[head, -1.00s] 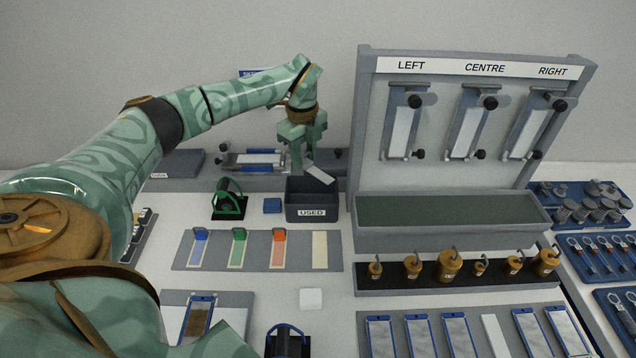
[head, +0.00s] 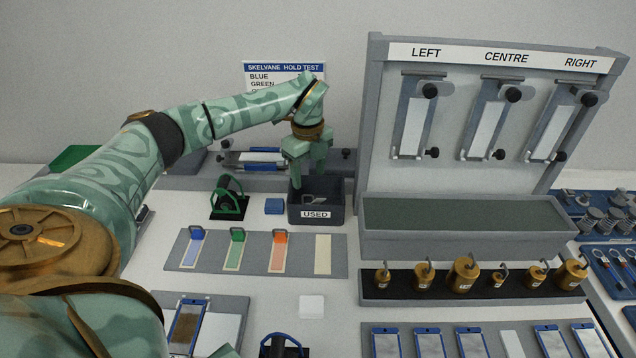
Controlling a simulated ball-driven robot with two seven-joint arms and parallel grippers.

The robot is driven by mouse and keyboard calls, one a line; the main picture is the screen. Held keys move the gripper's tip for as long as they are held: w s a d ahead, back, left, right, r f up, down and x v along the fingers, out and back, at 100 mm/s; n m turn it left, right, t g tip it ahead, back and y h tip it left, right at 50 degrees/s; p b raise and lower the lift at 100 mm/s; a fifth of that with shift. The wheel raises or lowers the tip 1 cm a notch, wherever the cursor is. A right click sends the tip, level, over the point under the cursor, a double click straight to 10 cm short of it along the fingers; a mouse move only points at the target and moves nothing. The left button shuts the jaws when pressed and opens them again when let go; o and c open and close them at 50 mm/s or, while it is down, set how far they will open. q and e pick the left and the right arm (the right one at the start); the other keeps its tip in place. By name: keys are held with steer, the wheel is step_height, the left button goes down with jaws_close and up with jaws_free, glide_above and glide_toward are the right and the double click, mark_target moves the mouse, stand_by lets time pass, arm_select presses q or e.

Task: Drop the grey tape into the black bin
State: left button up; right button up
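The black bin (head: 334,211) is a small dark box labelled USED, standing on the table near the back, left of the tall panel. A small light grey piece, which looks like the grey tape (head: 314,199), lies inside it, partly hidden by the bin's front wall. My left gripper (head: 308,184) reaches down over the bin from above. Its fingers are apart with nothing visible between them, and their tips are at about the bin's opening. My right gripper does not show.
A grey board (head: 337,256) with coloured strips lies in front. A low fixture (head: 257,158) stands behind.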

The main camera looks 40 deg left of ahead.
arm_select(q)
steer(key=shift+r, duration=0.1)
step_height(320, 180, up, 16)
steer(key=p, duration=0.5)
